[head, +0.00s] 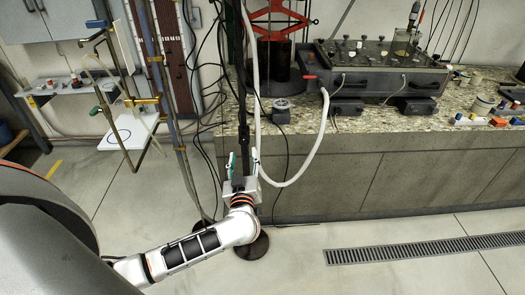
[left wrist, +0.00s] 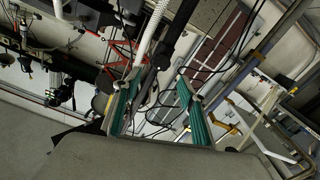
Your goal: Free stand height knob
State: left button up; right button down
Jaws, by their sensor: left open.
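My left gripper (head: 244,156) is low in front of the bench, pointing away from me, its teal fingers apart. In the left wrist view the open fingers (left wrist: 160,80) frame a gap with nothing clasped in it. A dark upright post (head: 242,100) rises behind the gripper in the head view; a dark bar also shows beyond the fingers in the wrist view (left wrist: 177,35). I cannot make out a height knob for certain. A metal stand (head: 172,110) with yellow clamps (head: 155,59) stands left of the gripper, apart from it. My right gripper is not in view.
A white hose (head: 322,130) hangs in a loop right of the gripper, and dark cables hang nearby. The stone-topped bench (head: 380,122) carries a grey tank box (head: 375,70) and a red jack-like frame (head: 276,20). The floor (head: 350,220) in front is clear, with a drain grate (head: 430,247).

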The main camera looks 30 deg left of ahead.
aim_at(243, 141)
pick_arm(q)
jog(key=x, duration=0.4)
jog(key=b+x, duration=0.1)
jog(key=x, duration=0.3)
jog(key=shift+a+f+b, duration=0.1)
jog(key=shift+f+b, duration=0.1)
jog(key=shift+b, duration=0.1)
jog(key=shift+c, duration=0.2)
jog(key=shift+s+r, duration=0.1)
jog(key=c, duration=1)
